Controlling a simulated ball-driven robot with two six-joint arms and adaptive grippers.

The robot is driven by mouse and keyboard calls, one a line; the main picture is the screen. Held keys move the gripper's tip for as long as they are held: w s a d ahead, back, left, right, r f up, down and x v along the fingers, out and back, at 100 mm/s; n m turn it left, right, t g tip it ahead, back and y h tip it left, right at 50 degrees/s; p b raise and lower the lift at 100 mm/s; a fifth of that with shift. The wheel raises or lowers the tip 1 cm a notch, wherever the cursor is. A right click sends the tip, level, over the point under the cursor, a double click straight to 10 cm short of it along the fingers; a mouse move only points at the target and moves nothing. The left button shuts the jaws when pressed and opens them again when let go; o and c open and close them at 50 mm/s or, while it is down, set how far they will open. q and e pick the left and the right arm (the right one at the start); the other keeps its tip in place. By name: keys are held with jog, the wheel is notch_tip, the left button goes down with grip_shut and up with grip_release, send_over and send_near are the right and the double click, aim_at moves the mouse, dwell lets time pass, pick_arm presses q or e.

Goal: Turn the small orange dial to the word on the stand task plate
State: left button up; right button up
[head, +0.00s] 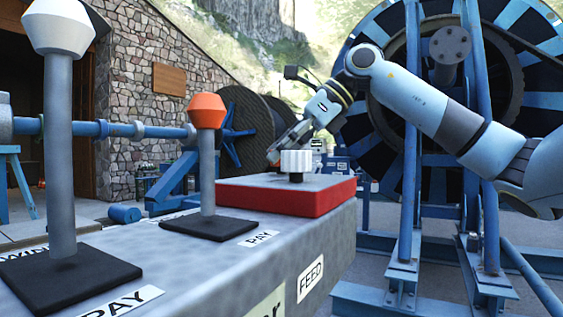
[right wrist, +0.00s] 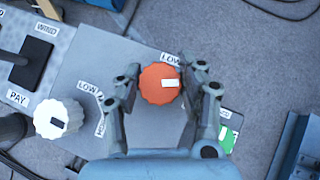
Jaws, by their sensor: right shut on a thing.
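The small orange dial (right wrist: 155,72) sits on a grey panel in the right wrist view. A white mark (right wrist: 170,84) on its face lies toward the right. My right gripper (right wrist: 160,75) is shut on the dial, one finger on each side. In the head view the right gripper (head: 284,150) is small, behind a white dial (head: 296,160), and the orange dial cannot be made out. I cannot identify the stand task plate or read its word. My left gripper is not in view.
The white dial also shows in the right wrist view (right wrist: 58,118), left of the gripper. A red block (head: 320,199) edges the console (head: 220,262). Levers with an orange knob (head: 207,111) and a white knob (head: 58,25) stand nearer. A large blue reel (head: 390,90) is behind my arm.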

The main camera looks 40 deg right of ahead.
jog(key=m+t+h, duration=0.1)
jog(key=m+h, duration=0.1)
jog(key=m, duration=0.1)
jog(key=shift+m+t+h, duration=0.3)
jog(key=shift+m+h, duration=0.2)
jog(key=shift+m, duration=0.2)
jog(key=o, duration=1.2)
